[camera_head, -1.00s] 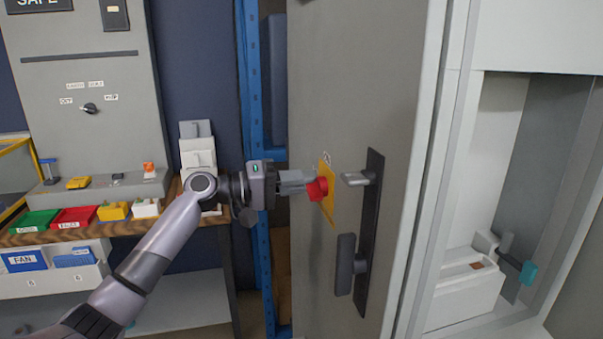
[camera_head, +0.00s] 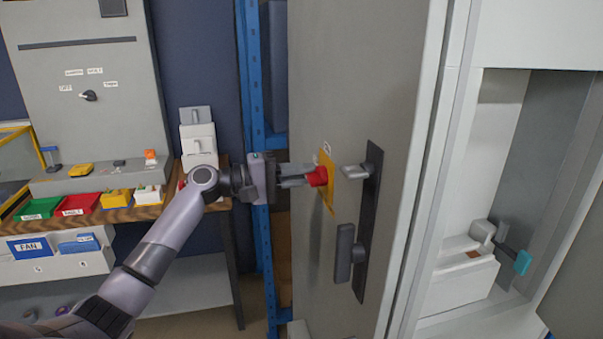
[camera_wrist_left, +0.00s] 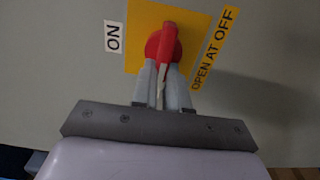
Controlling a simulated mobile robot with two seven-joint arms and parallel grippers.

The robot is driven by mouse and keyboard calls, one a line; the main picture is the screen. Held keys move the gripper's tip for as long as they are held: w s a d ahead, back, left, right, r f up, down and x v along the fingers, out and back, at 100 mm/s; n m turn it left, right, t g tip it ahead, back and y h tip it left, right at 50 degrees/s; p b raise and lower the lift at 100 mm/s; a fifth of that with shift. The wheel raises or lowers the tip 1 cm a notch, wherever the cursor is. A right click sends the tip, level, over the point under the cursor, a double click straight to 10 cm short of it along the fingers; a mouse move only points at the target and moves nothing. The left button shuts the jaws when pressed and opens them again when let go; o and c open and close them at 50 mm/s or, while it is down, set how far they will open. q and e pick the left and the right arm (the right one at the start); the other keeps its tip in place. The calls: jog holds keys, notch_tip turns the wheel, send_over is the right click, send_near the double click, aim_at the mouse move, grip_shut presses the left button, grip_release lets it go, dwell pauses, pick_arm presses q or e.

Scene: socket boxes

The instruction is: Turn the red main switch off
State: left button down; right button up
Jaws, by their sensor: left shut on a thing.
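The red main switch (camera_head: 318,176) sits on a yellow plate (camera_head: 328,198) on the grey cabinet door. In the left wrist view the red switch (camera_wrist_left: 165,38) has its handle roughly upright, between an ON label (camera_wrist_left: 114,36) at left and an OPEN AT OFF label (camera_wrist_left: 215,50) at right. My left gripper (camera_head: 304,178) reaches the switch from the left. Its two fingers (camera_wrist_left: 164,75) are closed on the red handle and hide its lower part. My right gripper is in neither view.
A dark door handle (camera_head: 368,225) stands just right of the switch on the cabinet door (camera_head: 350,80). The cabinet's open side shows a white box (camera_head: 460,285) inside. At left, a wooden bench (camera_head: 120,213) carries small coloured bins. A blue rack post (camera_head: 255,90) stands behind my arm.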

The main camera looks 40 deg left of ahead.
pick_arm(q)
jog(key=c, duration=1.1)
grip_release()
jog(key=shift+c, duration=0.2)
jog(key=b+v, duration=0.2)
jog(key=v, duration=0.5)
